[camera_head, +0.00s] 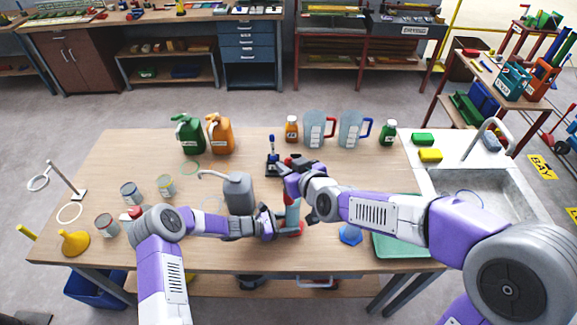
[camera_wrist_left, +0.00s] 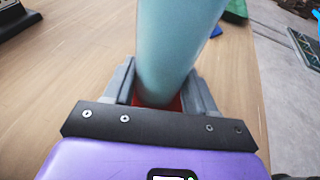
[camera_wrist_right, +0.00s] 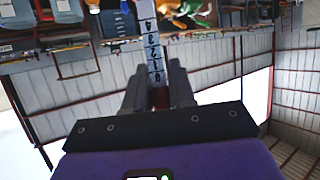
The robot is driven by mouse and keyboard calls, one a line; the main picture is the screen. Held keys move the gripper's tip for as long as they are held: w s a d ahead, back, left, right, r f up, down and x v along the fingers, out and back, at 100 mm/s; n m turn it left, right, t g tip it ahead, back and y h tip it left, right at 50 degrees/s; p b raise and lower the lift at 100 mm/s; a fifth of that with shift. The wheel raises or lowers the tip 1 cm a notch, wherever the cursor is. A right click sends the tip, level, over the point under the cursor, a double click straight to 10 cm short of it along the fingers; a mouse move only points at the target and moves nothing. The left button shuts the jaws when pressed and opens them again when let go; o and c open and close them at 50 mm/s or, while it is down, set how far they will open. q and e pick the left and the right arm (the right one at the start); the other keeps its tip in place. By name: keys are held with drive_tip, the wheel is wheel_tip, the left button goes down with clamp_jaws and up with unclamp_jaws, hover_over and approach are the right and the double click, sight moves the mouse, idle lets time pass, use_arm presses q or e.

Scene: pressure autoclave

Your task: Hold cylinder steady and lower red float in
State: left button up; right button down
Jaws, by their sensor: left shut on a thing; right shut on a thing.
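The cylinder (camera_head: 292,213) is a pale teal tube with a red foot, standing near the table's front edge. My left gripper (camera_head: 277,223) is shut around it low down; the left wrist view shows the tube (camera_wrist_left: 178,45) between the two fingers, with red at its base. My right gripper (camera_head: 289,172) is above the cylinder, partly hidden by its own wrist. In the right wrist view it is shut on the red float (camera_wrist_right: 160,97), whose pale marked stem (camera_wrist_right: 151,45) extends away from the fingers. The head view does not clearly show the float or whether it touches the cylinder.
A grey bottle (camera_head: 239,193) with a spout stands just left of the cylinder. A blue-and-black stand (camera_head: 272,158) is behind. A blue hexagonal piece (camera_head: 350,234) and green tray (camera_head: 395,246) lie to the right. Jugs (camera_head: 318,128) and bottles line the back; cans (camera_head: 131,194) stand left.

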drive_tip(key=shift+w, duration=0.15)
idle(0.4)
drive_tip(key=shift+w+d, duration=0.2)
drive_tip(key=shift+w, duration=0.45)
drive_tip(key=shift+w+d, duration=0.2)
drive_tip(key=shift+w, duration=0.6)
drive_tip(key=shift+w+d, duration=0.15)
drive_tip(key=shift+w, duration=0.35)
wheel_tip(320, 180, down, 14)
idle(2.1)
